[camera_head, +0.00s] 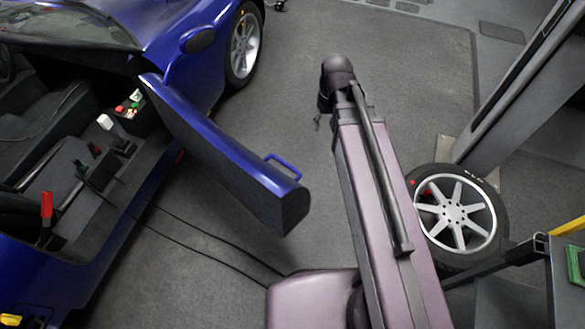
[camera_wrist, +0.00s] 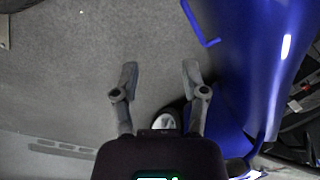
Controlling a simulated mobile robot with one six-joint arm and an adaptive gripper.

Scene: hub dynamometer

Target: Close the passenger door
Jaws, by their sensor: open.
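The passenger door (camera_head: 215,145) of the blue car stands wide open, swung out from the body over the grey floor. A blue loop handle (camera_head: 284,165) sits on the outer side near its free end. In the wrist view the door (camera_wrist: 262,50) fills the upper right, and its handle (camera_wrist: 205,35) shows at the top, just right of my fingers. My gripper (camera_wrist: 160,78) is open and empty, with floor between its fingers, apart from the door. In the head view my arm reaches past the door's free end on the right; the gripper is mostly hidden there.
The blue car body (camera_head: 180,30) with its open cabin is at the left. Black cables (camera_head: 215,240) run across the floor below the door. A loose wheel (camera_head: 455,213) lies by a grey post (camera_head: 510,85) at the right. The floor beyond the door is clear.

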